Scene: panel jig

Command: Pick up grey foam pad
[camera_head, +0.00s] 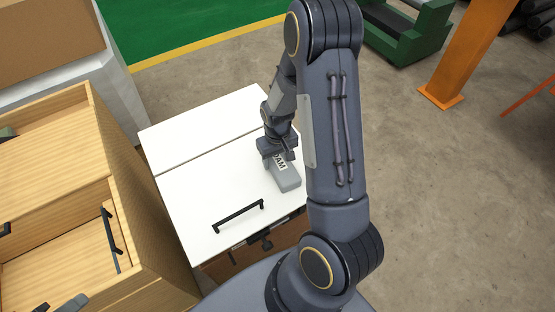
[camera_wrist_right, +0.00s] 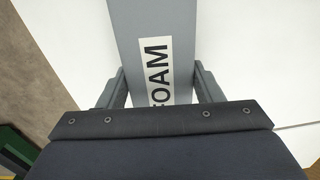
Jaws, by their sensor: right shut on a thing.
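The grey foam pad (camera_head: 287,181) is a long grey block with a white label that reads FOAM in the right wrist view. It is at the right side of the white panel top, near its front edge. My right gripper (camera_head: 279,157) points down over the pad's far part. In the right wrist view its two fingers (camera_wrist_right: 158,88) are on either side of the pad (camera_wrist_right: 152,18), shut on it across its width. I cannot tell whether the pad touches the white surface.
The white top (camera_head: 190,190) has a seam across it and a black bar handle (camera_head: 238,216) near the front left. A wooden box unit (camera_head: 140,215) stands close on the left. An orange post (camera_head: 470,55) and green equipment (camera_head: 408,35) stand farther right. Open floor lies between.

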